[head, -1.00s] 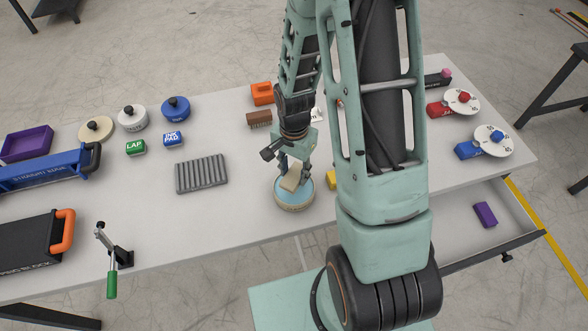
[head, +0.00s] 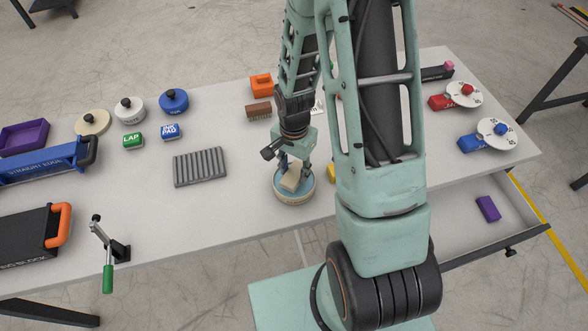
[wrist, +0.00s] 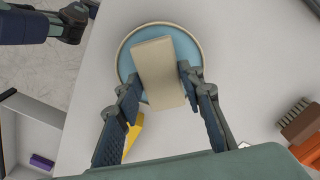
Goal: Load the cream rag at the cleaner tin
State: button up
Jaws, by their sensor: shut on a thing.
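The cream rag (head: 291,182) is a small pale block held between the fingertips of my gripper (head: 294,171). The wrist view shows the rag (wrist: 158,73) gripped on its two long sides by the fingers of my gripper (wrist: 157,88). The cleaner tin (head: 294,198) is a round, low tin with a cream wall and a blue inside, near the table's front edge. In the wrist view the tin (wrist: 123,62) lies directly beneath the rag. The rag is over or in the tin's opening; I cannot tell whether it touches the blue surface.
A grey ribbed plate (head: 200,167) lies left of the tin. A brown brush (head: 259,111) and an orange block (head: 261,86) stand behind. A yellow item (wrist: 133,135) sits close beside the tin. An open drawer (head: 450,222) holds a purple block (head: 488,208).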

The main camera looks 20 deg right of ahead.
aim_at(294, 173)
jog(key=shift+f+b, duration=0.6)
jog(key=shift+f, duration=0.05)
jog(key=shift+r, duration=0.1)
dwell(0.5)
jog(key=shift+r+p, duration=2.3)
jog(key=shift+r, duration=1.15)
